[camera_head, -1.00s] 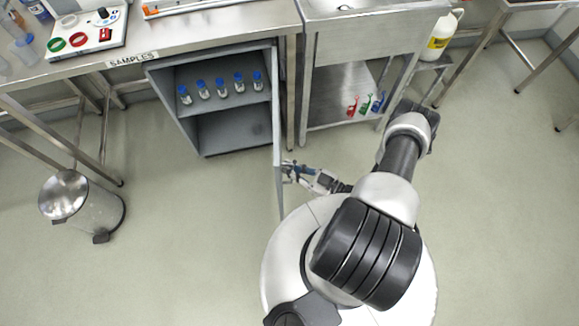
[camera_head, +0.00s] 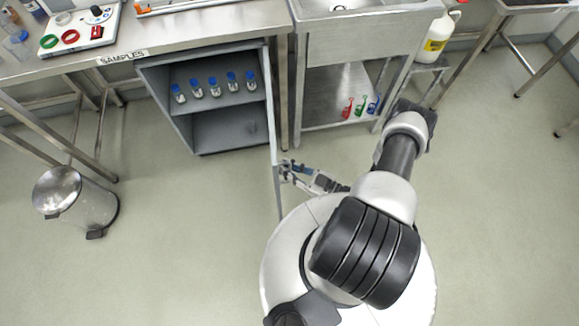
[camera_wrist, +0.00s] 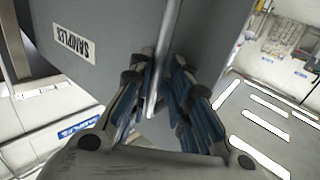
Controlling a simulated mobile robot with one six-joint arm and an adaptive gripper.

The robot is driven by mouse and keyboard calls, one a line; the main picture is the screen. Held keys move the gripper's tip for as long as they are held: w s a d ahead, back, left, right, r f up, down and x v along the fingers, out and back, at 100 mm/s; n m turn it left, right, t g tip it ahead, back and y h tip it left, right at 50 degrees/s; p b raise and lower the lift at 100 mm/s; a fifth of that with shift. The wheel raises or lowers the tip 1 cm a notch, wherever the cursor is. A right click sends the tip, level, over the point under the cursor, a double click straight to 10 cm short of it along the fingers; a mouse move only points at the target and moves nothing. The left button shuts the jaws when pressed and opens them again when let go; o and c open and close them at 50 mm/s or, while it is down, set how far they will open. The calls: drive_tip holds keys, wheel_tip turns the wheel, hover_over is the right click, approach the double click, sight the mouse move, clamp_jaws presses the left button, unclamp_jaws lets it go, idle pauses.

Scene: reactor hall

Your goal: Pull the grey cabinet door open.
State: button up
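The grey cabinet (camera_head: 160,100) stands under the bench with its front uncovered. Its grey door (camera_head: 276,150) stands wide open, seen nearly edge-on from above, at about a right angle to the cabinet front. In the wrist view a grey panel with a SAMPLES label (camera_wrist: 100,35) fills the upper left. My gripper (camera_head: 288,171) is at the door's right side, near its outer end. In the wrist view my gripper (camera_wrist: 160,75) has its blue-padded fingers on both sides of a bright upright handle bar (camera_wrist: 155,85) and looks shut on it; the exact contact is partly hidden.
Several blue-capped vials (camera_head: 214,87) stand on the cabinet's upper shelf. A steel pedal bin (camera_head: 80,200) stands on the floor at left. A sink unit (camera_head: 350,45) stands right of the cabinet. The floor between bin and door is clear.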

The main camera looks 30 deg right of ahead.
drive_tip(key=shift+o, duration=1.2)
drive_tip(key=shift+w+d, duration=0.1)
drive_tip(key=shift+d, duration=0.15)
drive_tip(key=v, duration=1.2)
